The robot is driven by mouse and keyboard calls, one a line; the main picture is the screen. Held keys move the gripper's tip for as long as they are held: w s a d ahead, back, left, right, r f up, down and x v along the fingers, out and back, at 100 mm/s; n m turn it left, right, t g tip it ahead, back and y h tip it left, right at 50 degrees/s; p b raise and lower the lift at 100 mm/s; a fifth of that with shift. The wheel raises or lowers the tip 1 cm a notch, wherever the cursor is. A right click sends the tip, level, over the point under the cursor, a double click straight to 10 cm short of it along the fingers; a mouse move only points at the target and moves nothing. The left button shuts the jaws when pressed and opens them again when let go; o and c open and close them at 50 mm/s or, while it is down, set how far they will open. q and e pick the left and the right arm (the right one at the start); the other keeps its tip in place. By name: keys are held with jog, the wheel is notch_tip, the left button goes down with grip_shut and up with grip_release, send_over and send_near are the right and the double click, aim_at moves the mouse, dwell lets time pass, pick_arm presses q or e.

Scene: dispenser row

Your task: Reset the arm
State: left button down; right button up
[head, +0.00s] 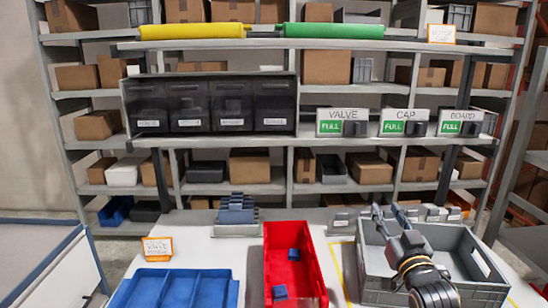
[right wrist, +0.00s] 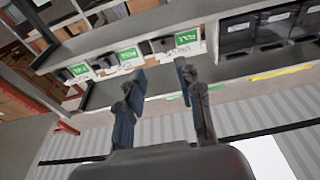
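My right arm comes in from the lower right of the head view. My right gripper (head: 388,212) is above the grey crate (head: 376,282) at the right of the table. Its two dark fingers are apart with nothing between them, which also shows in the right wrist view (right wrist: 160,72). My left gripper is in neither view.
A red bin (head: 276,248) holding two small blue pieces stands mid-table, with a blue divided tray (head: 175,288) to its left. Behind are dark drawers (head: 210,86) and the VALVE (head: 343,114), CAP (head: 404,115) and BOARD (head: 461,116) dispensers with green FULL signs.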

jog(key=s+a+f+g, duration=0.2)
jog(key=s+f+g, duration=0.2)
jog(key=s+f, duration=0.5)
jog(key=s+a+f+g, duration=0.2)
jog(key=s+f+g, duration=0.25)
jog(key=f, duration=0.85)
jog(key=s+a+f+n+g, duration=0.1)
jog(key=s+f+g, duration=0.4)
jog(key=s, duration=0.8)
jog(key=s+a+f+g, duration=0.1)
jog(key=s+f+g, duration=0.35)
jog(key=s, duration=0.95)
jog(key=s+d+f+x, duration=0.1)
jog(key=s+x, duration=0.2)
jog(key=x, duration=1)
jog(key=s+d+x, duration=0.1)
jog(key=s+x, duration=0.2)
jog(key=x, duration=1)
jog(key=s+d+f+g, duration=0.1)
jog(key=s+d+f, duration=0.2)
jog(key=s+f, duration=1.3)
jog(key=shift+s+f+n+h, duration=0.4)
jog(key=shift+f, duration=0.05)
